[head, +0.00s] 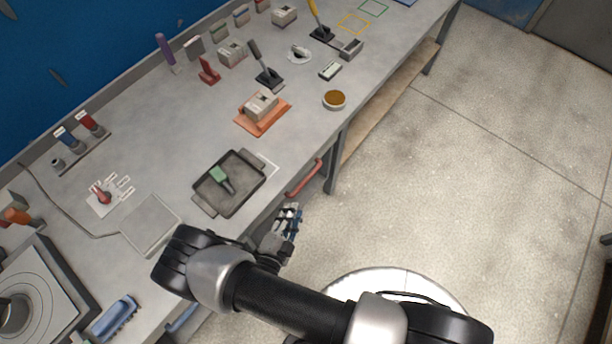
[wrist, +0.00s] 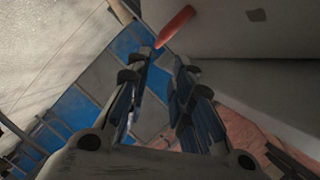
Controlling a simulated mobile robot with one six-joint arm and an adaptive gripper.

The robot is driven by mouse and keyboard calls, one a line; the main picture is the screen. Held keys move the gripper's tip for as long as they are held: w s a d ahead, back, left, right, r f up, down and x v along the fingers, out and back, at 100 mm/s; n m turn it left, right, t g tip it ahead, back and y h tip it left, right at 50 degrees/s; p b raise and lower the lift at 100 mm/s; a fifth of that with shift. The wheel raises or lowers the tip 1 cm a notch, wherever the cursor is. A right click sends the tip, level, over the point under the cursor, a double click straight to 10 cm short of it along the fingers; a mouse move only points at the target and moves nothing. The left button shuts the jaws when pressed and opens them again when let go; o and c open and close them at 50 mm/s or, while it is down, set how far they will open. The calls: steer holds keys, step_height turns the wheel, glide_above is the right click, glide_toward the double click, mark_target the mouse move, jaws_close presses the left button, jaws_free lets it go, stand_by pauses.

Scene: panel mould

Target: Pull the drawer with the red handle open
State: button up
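The red handle (head: 304,178) is a bar on the front of the workbench, just under the edge of its top. In the wrist view one end of the red handle (wrist: 176,26) shows just beyond the fingertips. My gripper (head: 291,211) is in front of the bench, on the near side of the handle. In the wrist view my gripper (wrist: 164,62) has its two fingers apart with nothing between them. The drawer front is mostly hidden under the bench edge, and I see no gap showing it pulled out.
A dark tray (head: 207,209) with a green-headed tool (head: 221,179) lies on the bench above the drawer. A bowl (head: 334,100) stands near the edge. A blue handle (head: 183,318) is lower left along the bench front. The floor (head: 450,190) to the right is clear.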

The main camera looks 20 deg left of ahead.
mark_target(305, 184)
steer(key=b+x, duration=0.1)
steer(key=x, duration=1.3)
steer(key=shift+w+d+f+b, duration=0.1)
steer(key=shift+w+f+b, duration=0.05)
steer(key=shift+w+b, duration=0.2)
steer(key=shift+c, duration=0.3)
jaws_close()
